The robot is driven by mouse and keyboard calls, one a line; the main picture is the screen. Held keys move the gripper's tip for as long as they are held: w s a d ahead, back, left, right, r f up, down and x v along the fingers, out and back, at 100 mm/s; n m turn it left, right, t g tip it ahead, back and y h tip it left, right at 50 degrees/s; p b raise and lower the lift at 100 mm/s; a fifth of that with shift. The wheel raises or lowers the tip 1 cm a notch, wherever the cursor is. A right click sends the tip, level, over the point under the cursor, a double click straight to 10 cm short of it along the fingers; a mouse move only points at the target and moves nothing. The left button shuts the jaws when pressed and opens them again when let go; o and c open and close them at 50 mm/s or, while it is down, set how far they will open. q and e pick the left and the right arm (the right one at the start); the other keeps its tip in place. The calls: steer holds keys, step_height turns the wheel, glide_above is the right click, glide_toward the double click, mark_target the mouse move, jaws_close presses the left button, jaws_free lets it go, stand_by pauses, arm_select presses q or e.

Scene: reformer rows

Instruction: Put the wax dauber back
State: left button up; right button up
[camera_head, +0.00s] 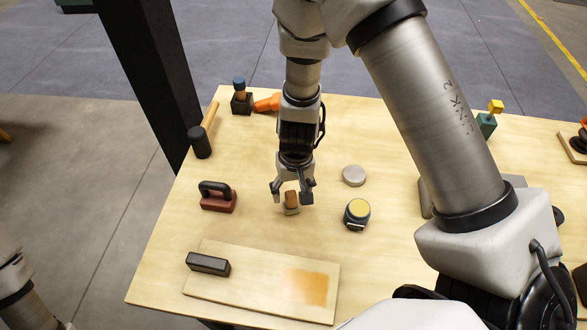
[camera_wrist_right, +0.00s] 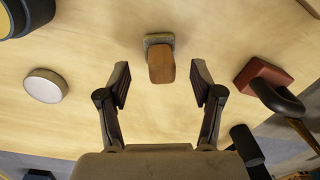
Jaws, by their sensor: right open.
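The wax dauber appears to be the small block with a brown wooden grip and grey pad (camera_head: 291,208), standing on the table; it also shows in the right wrist view (camera_wrist_right: 161,68). My right gripper (camera_head: 292,192) is open above it, pointing down. In the right wrist view the open fingers (camera_wrist_right: 160,82) stand either side of the dauber's line, apart from it, with nothing between the tips. A round tin with a yellow top (camera_head: 358,209) stands to the right of the dauber. A grey round disc (camera_head: 354,175) lies behind the tin. My left gripper is out of view.
A wooden board (camera_head: 255,287) with an orange patch lies in front, bearing a dark block (camera_head: 208,264). A red block with black handle (camera_head: 217,197) and a mallet (camera_head: 201,140) are at left. An orange tool (camera_head: 267,103) lies behind. Bare table surrounds the dauber.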

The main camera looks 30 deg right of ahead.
mark_target(294, 193)
steer(key=r+p, duration=0.1)
steer(key=r, duration=0.5)
steer(key=shift+s+d+r+p, duration=0.1)
steer(key=shift+d+r+p, duration=0.1)
steer(key=shift+r+p, duration=0.2)
steer(key=shift+r, duration=0.4)
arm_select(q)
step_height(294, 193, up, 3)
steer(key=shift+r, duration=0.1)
